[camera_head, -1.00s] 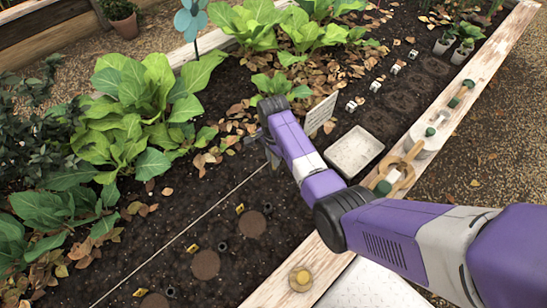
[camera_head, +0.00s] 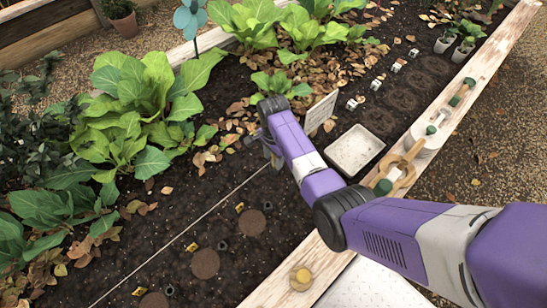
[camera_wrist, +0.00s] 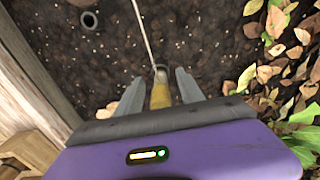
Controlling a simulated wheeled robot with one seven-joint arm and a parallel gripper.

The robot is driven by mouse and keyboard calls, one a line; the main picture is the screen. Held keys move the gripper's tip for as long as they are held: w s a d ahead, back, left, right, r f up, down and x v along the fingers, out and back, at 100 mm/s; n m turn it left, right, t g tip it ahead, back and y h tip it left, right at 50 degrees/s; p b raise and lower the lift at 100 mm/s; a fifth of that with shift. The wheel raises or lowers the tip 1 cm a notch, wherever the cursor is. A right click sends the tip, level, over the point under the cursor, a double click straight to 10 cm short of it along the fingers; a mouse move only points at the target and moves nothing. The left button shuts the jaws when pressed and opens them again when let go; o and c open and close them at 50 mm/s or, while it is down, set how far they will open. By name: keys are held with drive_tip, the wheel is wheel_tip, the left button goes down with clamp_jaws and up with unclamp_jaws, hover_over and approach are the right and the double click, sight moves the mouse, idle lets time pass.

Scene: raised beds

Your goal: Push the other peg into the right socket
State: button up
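A yellowish peg (camera_wrist: 160,94) stands between the fingers of my gripper (camera_wrist: 160,84) in the wrist view, with a pale string (camera_wrist: 144,32) running to its top. The fingers are apart, and gaps show on both sides of the peg. In the head view my gripper (camera_head: 272,158) is low over the soil at the string's far end; the peg cannot be made out there. A dark ring-shaped socket (camera_wrist: 90,20) sits in the soil at the upper left of the wrist view. Small dark rings (camera_head: 222,245) also show beside the string in the head view.
Brown round patches (camera_head: 252,223) and yellow tags (camera_head: 240,208) line the soil. A white tray (camera_head: 355,151) and a sign (camera_head: 321,112) stand right of my gripper. Leafy plants (camera_head: 140,100) grow on the left. The wooden bed edge (camera_head: 262,293) holds several small items.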

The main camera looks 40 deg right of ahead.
drive_tip(key=shift+r+p, duration=1.35)
drive_tip(key=shift+r, duration=2.55)
drive_tip(key=shift+r, duration=0.1)
